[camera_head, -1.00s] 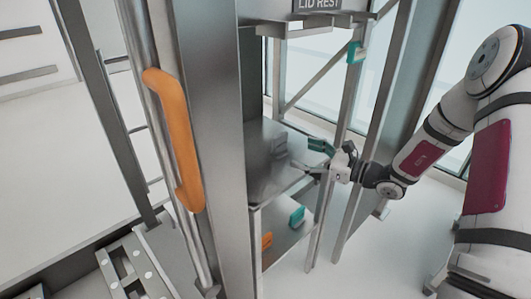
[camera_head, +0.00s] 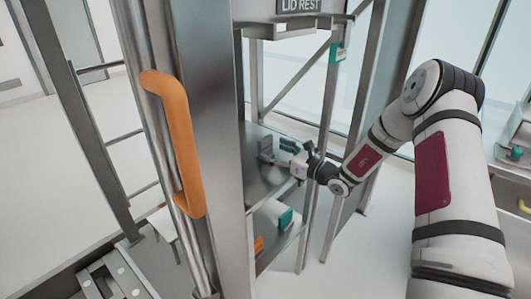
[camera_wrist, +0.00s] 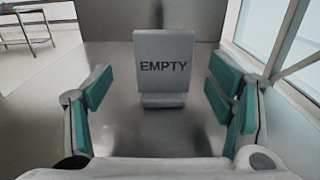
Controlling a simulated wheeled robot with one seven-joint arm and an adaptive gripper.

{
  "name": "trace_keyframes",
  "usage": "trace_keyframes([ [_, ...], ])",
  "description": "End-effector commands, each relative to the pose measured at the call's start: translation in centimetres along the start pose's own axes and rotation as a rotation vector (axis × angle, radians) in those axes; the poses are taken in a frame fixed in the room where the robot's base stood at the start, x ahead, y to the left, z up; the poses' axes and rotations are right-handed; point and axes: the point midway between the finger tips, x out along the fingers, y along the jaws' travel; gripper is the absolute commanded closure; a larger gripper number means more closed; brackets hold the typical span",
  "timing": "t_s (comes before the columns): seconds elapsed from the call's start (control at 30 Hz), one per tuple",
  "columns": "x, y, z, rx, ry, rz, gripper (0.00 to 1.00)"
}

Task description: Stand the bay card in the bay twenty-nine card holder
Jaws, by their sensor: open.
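A grey card lettered EMPTY (camera_wrist: 164,68) stands upright on a metal shelf, its lower edge at a small grey foot (camera_wrist: 164,101). It also shows as a small grey shape in the head view (camera_head: 266,149). My gripper (camera_head: 281,153) is open over the shelf, just right of the card. In the wrist view its teal-padded fingers (camera_wrist: 160,92) stand left and right of the card, apart from it. I cannot tell whether the card has entered between the fingertips. No label reading bay twenty-nine is legible, so I cannot tell which holder is that one.
The metal shelf (camera_wrist: 120,135) is otherwise bare around the card. A teal piece (camera_head: 286,218) sits on the lower shelf, with an orange one beside it. Another teal piece (camera_head: 336,53) is on a post.

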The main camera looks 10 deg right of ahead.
Motion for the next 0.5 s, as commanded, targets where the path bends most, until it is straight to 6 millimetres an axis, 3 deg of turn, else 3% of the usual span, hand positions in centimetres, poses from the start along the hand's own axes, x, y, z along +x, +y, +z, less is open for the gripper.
trace_keyframes([
  [0.3,4.2,-0.4,-0.2,-0.001,0.000,0.002,0.25],
  [0.5,4.8,-0.4,-0.1,0.000,0.000,0.002,0.25],
])
